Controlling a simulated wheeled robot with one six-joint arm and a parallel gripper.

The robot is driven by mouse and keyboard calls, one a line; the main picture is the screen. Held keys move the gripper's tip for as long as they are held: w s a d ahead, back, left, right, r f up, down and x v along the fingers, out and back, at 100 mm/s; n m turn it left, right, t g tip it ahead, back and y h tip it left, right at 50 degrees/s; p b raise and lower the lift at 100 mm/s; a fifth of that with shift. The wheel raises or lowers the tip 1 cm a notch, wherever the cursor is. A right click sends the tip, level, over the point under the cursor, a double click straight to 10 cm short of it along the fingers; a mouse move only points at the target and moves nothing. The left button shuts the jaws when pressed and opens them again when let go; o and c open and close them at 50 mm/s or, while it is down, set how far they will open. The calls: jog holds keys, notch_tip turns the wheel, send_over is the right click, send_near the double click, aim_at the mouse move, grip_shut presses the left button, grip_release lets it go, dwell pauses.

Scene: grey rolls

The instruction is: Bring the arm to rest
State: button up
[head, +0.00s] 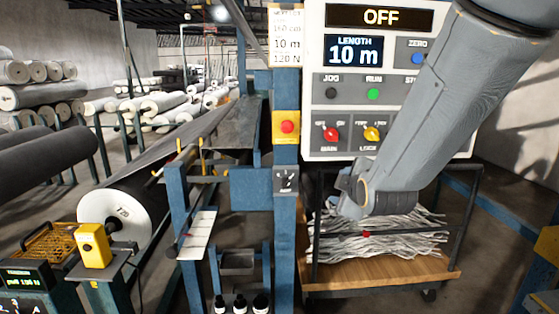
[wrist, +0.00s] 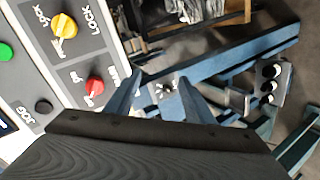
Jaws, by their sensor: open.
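My arm (head: 440,110) reaches down from the top right of the head view, in front of the control panel's right side. Its lower end is bent above the wire cart, and the fingers are hard to make out there. In the wrist view my gripper (wrist: 160,92) is open, with two blue-grey fingers apart and nothing held between them. A small dial plate (wrist: 166,88) on the blue post shows beyond the gap; the same dial plate is in the head view (head: 286,181). I cannot tell how far the fingers are from it.
The control panel (head: 318,90) reads OFF and 10 m. Its red knob (wrist: 94,87) and yellow knob (wrist: 64,26) lie left of the fingers in the wrist view. A wooden-decked cart (head: 390,275) with pale strips stands below.

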jog(key=s+f+m+g, duration=0.6)
jog(key=s+f, duration=0.1)
jog(key=s, duration=0.5)
jog(key=s+f+m+g, duration=0.6)
jog(key=s+f+m, duration=0.1)
jog(key=s, duration=0.5)
jog(key=shift+s+f+g, duration=0.35)
jog(key=shift+f+g, duration=0.05)
jog(key=shift+f, duration=0.25)
jog(key=shift+a, duration=0.1)
